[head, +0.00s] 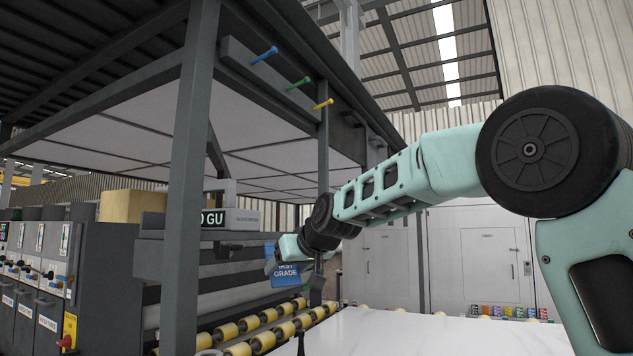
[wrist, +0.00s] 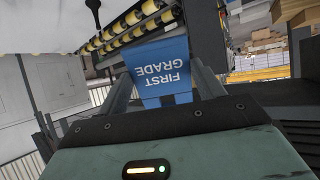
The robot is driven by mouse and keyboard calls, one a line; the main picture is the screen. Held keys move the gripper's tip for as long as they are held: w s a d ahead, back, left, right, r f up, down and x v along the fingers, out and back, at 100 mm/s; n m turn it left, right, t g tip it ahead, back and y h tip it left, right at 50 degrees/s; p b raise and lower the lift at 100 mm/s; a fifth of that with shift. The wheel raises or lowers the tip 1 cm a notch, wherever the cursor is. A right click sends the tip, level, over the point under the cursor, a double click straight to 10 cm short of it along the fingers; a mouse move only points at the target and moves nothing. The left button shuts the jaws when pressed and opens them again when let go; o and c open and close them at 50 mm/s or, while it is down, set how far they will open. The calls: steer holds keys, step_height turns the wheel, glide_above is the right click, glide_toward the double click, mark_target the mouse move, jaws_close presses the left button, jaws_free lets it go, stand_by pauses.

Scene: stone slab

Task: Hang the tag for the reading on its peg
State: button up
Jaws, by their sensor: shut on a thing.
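My gripper (wrist: 164,82) is shut on a blue tag (wrist: 158,65) with white FIRST GRADE lettering, upside down in the wrist view. In the head view the tag (head: 286,276) hangs in front of the rollers, partly covered by my gripper. All three look bare. A display (head: 213,220) ends in "GU"; a post hides its left part, so the number cannot be read in full.
A grey post (head: 186,180) stands left of the tag, and another post (head: 323,150) stands behind my gripper. Yellow rollers (head: 262,344) and a white slab (head: 420,335) lie below. A control cabinet (head: 45,290) is at left.

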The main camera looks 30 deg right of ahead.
steer(key=s+a+r+n+t+y+p, duration=0.15)
steer(key=s+r, duration=0.45)
steer(key=r, duration=0.8)
steer(key=s+r+t+y+p, duration=0.1)
steer(key=s+r+t+y, duration=0.1)
steer(key=s+r, duration=0.8)
steer(key=s+a+r+n+t+y+p, duration=0.1)
steer(key=s+r+y, duration=0.15)
steer(key=r, duration=1.45)
steer(key=w+a+f+h+p, duration=0.1)
steer(key=w+a+f+p, duration=0.1)
steer(key=w+a, duration=0.4)
steer(key=shift+d+p+x, duration=0.25)
steer(key=shift+p+x, duration=0.65)
steer(key=shift+x, duration=0.35)
steer(key=shift+w, duration=0.1)
steer(key=o, duration=1)
steer(key=shift+o, duration=0.2)
